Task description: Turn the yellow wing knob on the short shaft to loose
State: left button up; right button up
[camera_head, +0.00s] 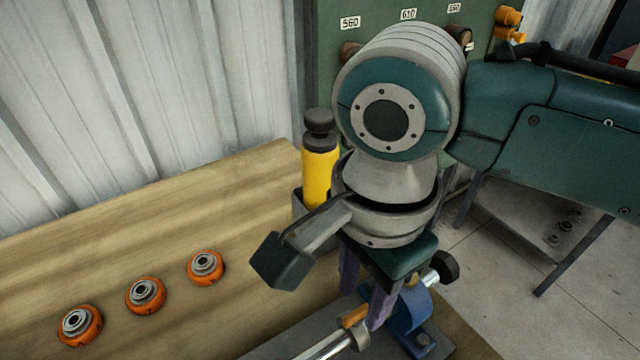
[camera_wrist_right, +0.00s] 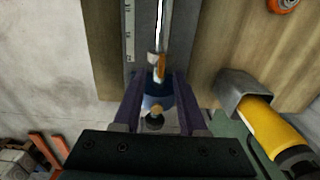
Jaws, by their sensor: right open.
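The yellow wing knob (camera_head: 354,317) shows as a small yellow-orange piece at the end of a short silver shaft (camera_head: 326,347), low in the head view. In the right wrist view the knob (camera_wrist_right: 160,73) sits at the shaft's end, in front of a blue bracket (camera_wrist_right: 158,97). My right gripper (camera_head: 363,302) points down over it, open. In the wrist view its two purple fingers (camera_wrist_right: 158,82) stand on either side of the knob, with gaps; I cannot tell whether they touch it. The gripper partly hides the knob in the head view. My left gripper is not in view.
A yellow bottle (camera_head: 319,175) with a black cap stands in a grey holder beside my right wrist. Several orange rollers (camera_head: 146,295) lie on the wooden bench (camera_head: 100,235). The blue bracket (camera_head: 412,322) has a black knob (camera_head: 445,267) near it. A green board (camera_head: 335,60) stands behind.

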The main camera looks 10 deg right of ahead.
aim_at(356, 316)
jog(key=shift+f, duration=1.45)
grip_shut()
